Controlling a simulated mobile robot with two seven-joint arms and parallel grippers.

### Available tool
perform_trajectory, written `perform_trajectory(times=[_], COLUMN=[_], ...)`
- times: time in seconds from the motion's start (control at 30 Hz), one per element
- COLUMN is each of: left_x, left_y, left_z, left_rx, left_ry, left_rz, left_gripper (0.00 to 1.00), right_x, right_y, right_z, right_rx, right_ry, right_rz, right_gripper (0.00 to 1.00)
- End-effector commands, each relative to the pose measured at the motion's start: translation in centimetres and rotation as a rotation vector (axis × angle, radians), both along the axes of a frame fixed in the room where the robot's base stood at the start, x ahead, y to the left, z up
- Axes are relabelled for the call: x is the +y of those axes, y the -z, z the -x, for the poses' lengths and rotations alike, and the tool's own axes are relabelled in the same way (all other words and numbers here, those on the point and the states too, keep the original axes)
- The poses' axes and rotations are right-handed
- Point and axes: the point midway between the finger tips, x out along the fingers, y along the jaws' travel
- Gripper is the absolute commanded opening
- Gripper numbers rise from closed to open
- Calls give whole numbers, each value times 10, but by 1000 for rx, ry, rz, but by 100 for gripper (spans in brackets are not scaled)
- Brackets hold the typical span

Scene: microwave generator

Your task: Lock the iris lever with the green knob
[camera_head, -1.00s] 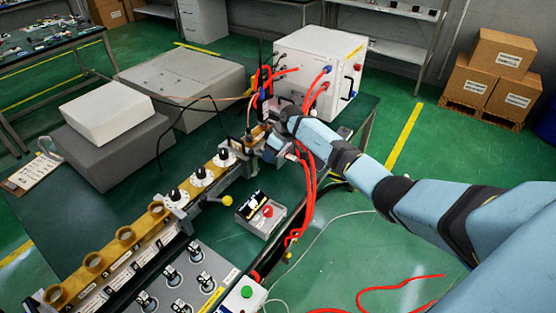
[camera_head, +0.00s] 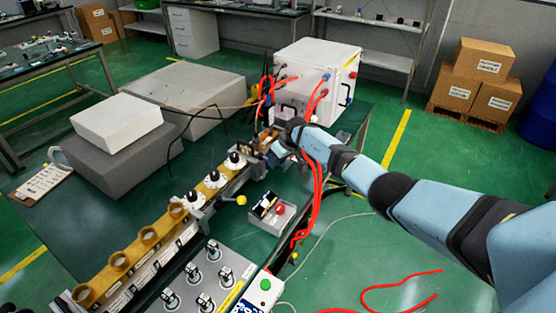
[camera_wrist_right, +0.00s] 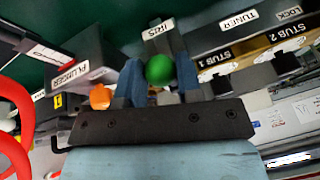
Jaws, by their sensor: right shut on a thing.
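The green knob (camera_wrist_right: 159,69) of the iris lever shows in the right wrist view, just below the label "IRIS" (camera_wrist_right: 158,30). My right gripper (camera_wrist_right: 158,80) has one blue finger on each side of the knob and is shut on it. In the head view my right gripper (camera_head: 273,157) is at the far end of the brass waveguide row (camera_head: 148,236), and the green knob is hidden there by the gripper and arm. The lever's own angle and its lock cannot be made out. My left gripper is in neither view.
An orange knob (camera_wrist_right: 100,97) stands left of the fingers near the "PLUNGER" label (camera_wrist_right: 77,72). Red cables (camera_head: 318,190) hang close to my right arm from the white cabinet (camera_head: 316,75). A yellow-knobbed lever (camera_head: 241,200) and a small grey box (camera_head: 268,213) are nearby.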

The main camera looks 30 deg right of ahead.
Motion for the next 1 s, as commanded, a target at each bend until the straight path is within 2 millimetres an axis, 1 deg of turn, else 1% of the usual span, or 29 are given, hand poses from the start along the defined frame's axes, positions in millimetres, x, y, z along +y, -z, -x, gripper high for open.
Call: perform_trajectory(times=[0.03,0.2,0.7,0.73,0.77,1.0], left_x=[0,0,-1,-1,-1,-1], left_y=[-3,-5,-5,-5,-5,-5], left_z=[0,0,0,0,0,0], left_rx=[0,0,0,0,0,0], left_ry=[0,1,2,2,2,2], left_rz=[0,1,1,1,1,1], left_gripper=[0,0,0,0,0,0], right_x=[1,1,1,1,1,1], right_y=[-3,-3,-3,-3,-3,-1], right_z=[-2,-4,-4,-4,-4,-4], right_rx=[-4,-4,-6,-6,-6,-3], right_ry=[8,25,32,32,32,31], right_rz=[-1,-2,-2,-2,-2,-2], right_gripper=[0,0,0,40,43,43])
